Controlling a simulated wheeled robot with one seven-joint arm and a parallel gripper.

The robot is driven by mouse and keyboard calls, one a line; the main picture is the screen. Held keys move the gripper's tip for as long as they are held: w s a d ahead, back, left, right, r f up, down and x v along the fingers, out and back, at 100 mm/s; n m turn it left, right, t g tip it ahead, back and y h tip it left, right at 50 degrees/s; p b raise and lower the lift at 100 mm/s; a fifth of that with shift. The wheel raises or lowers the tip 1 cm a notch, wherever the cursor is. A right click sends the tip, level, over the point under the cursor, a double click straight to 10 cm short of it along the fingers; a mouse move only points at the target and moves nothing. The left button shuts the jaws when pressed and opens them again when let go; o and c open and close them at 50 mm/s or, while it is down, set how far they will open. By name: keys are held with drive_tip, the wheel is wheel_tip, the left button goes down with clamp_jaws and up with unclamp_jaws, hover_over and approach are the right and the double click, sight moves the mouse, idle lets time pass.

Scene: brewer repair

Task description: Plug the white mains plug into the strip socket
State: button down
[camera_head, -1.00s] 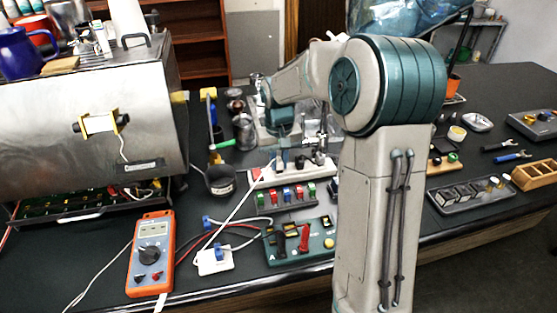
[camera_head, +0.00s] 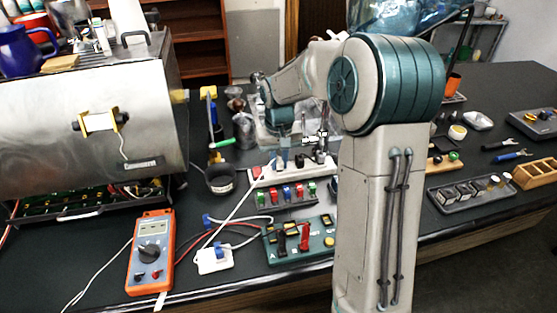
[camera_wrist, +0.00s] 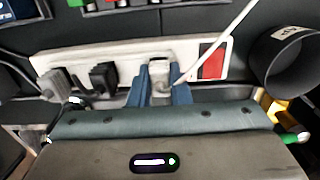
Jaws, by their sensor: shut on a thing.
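My gripper (camera_wrist: 160,92) has blue fingers shut on the white mains plug (camera_wrist: 159,72), with the white cable (camera_wrist: 215,45) running off to the upper right. The plug is over the white strip socket (camera_wrist: 127,54), between a black plug (camera_wrist: 104,75) and the red switch (camera_wrist: 212,61). I cannot tell whether its pins are in the socket. In the head view the strip (camera_head: 262,178) lies mid-bench, with my gripper (camera_head: 283,156) at it. The plug is too small to make out there.
A dark cup (camera_head: 220,180) stands left of the strip and shows at right in the wrist view (camera_wrist: 285,62). A rack of coloured switches (camera_head: 285,195) lies in front. A multimeter (camera_head: 151,255) and a green panel (camera_head: 298,240) lie nearer. A grey plug (camera_wrist: 56,82) sits at the strip's end.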

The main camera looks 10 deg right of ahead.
idle(0.3)
drive_tip(key=c, duration=1.3)
unclamp_jaws()
wheel_tip(320, 180, up, 14)
drive_tip(key=shift+f, duration=0.1)
